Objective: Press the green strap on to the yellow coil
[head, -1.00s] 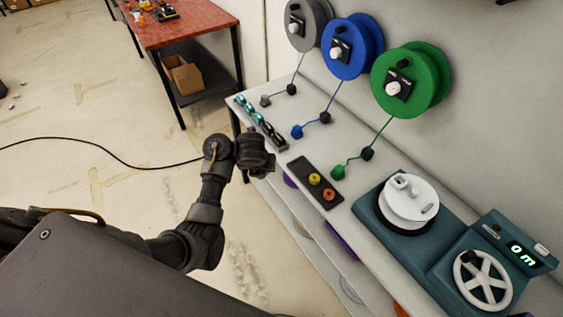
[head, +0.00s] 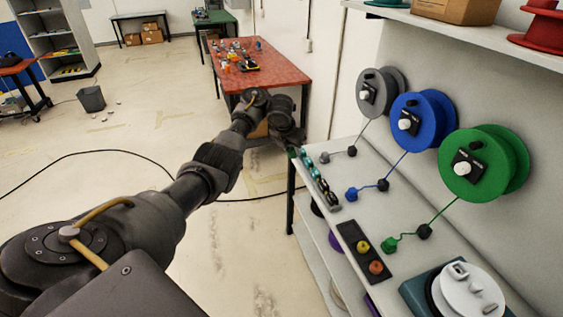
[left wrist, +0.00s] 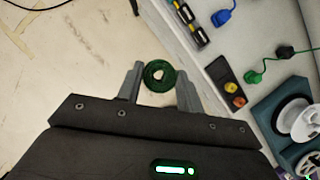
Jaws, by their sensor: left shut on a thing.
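My left gripper (left wrist: 160,80) is shut on a round, dark green coil-like thing (left wrist: 160,88), held between its fingertips. I cannot tell a separate strap on it. In the head view the left gripper (head: 290,143) is at the far left end of the white bench, and its fingers are mostly hidden. A rack of teal and dark pieces (head: 318,178) lies on the bench close to it. I cannot make out a yellow coil; a yellow knob (head: 361,246) sits on a black plate. My right gripper is not in view.
Grey (head: 375,93), blue (head: 417,122) and green (head: 480,165) reels hang on the wall, with cords down to the bench. A red table (head: 258,76) with small parts stands beyond. A winder with a white reel (head: 470,292) is at the near right. Floor left is open.

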